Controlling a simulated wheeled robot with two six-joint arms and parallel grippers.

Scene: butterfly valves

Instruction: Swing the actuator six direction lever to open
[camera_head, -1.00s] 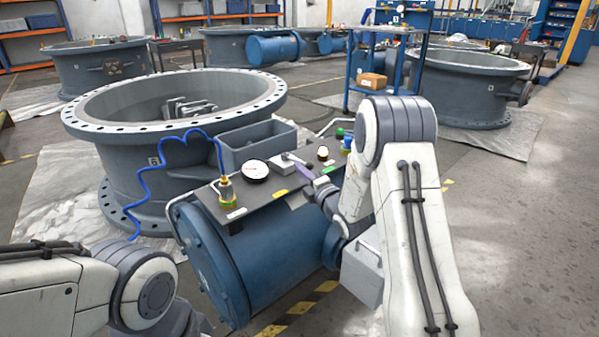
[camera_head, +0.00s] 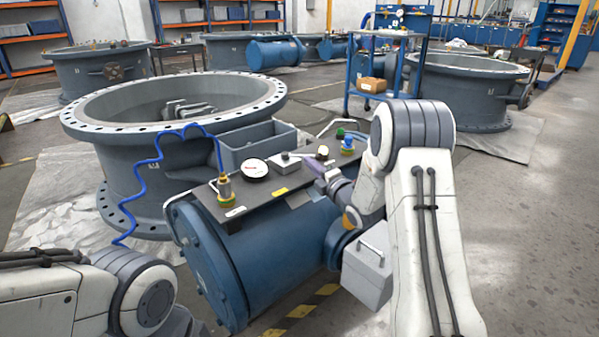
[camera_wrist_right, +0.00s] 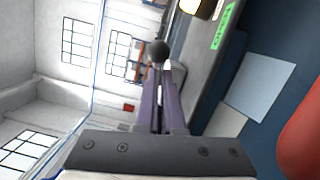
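The blue actuator (camera_head: 262,255) stands on the floor in front of me in the head view, with a dark top panel (camera_head: 259,208). Its direction lever sits on a small grey block (camera_head: 283,163) beside the white gauge (camera_head: 253,168). The lever's dark ball knob (camera_wrist_right: 158,50) shows at my right fingertips in the right wrist view. My right gripper (camera_head: 314,166) has purple fingers close together (camera_wrist_right: 163,75), with a narrow gap. I cannot tell whether they clamp the lever. My left arm is at lower left; its gripper is hidden.
A brass fitting (camera_head: 225,190) with a blue hose stands on the panel's left. A white-topped button (camera_head: 323,151) and a blue fitting (camera_head: 347,145) are at its right. A large flanged valve body (camera_head: 125,170) stands behind. A blue cart (camera_head: 402,75) is farther back.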

